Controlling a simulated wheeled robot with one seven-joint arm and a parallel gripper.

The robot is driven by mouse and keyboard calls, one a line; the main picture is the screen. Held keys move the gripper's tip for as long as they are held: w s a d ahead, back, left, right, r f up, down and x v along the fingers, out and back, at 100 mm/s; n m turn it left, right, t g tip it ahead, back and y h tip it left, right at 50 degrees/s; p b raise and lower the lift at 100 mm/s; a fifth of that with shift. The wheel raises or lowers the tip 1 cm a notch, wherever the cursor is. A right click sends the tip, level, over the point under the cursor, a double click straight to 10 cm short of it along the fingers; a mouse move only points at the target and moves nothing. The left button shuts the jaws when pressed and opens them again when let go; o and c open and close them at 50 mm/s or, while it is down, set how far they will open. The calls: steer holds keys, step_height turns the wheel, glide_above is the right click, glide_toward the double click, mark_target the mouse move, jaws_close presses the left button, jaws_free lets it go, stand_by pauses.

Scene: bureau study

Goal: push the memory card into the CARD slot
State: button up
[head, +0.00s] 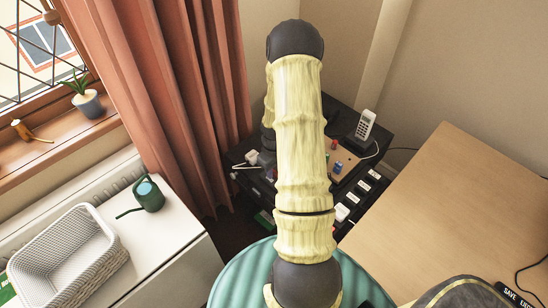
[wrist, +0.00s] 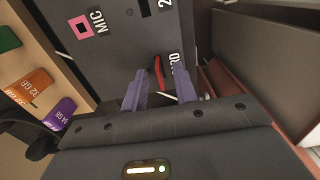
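In the wrist view my gripper (wrist: 159,72) is open, its two purple-grey fingers spread apart. A thin red piece (wrist: 158,70), which looks like the memory card seen nearly edge-on, stands between the fingers with a gap on each side. It is at the dark panel (wrist: 120,65), beside a white label (wrist: 176,63) ending in "RD", partly covered by the right finger. The slot opening is hidden, so I cannot tell how deep the card sits. In the head view my arm hides the gripper and the card.
The panel has a pink-framed MIC socket (wrist: 82,27). Orange 32 GB (wrist: 28,84) and purple 64 GB (wrist: 60,113) cards lie at the left. In the head view a cordless phone (head: 362,126) stands at the back, and a wooden desk (head: 455,205) lies right.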

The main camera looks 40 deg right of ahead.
step_height(320, 180, up, 17)
steer(key=p, duration=0.1)
stand_by(0.3)
stand_by(0.5)
steer(key=s+a+r+t+p, duration=0.1)
steer(key=s+a+r+p, duration=0.3)
steer(key=a+r, duration=0.4)
steer(key=s+a+r+m+t+p, duration=0.1)
steer(key=s+a+r+p, duration=0.3)
steer(key=a+r, duration=0.4)
steer(key=a, duration=0.5)
steer(key=shift+s+m+t+p, duration=0.25)
steer(key=shift+m+t+p, duration=0.05)
steer(key=shift+p, duration=0.05)
steer(key=shift+w, duration=0.2)
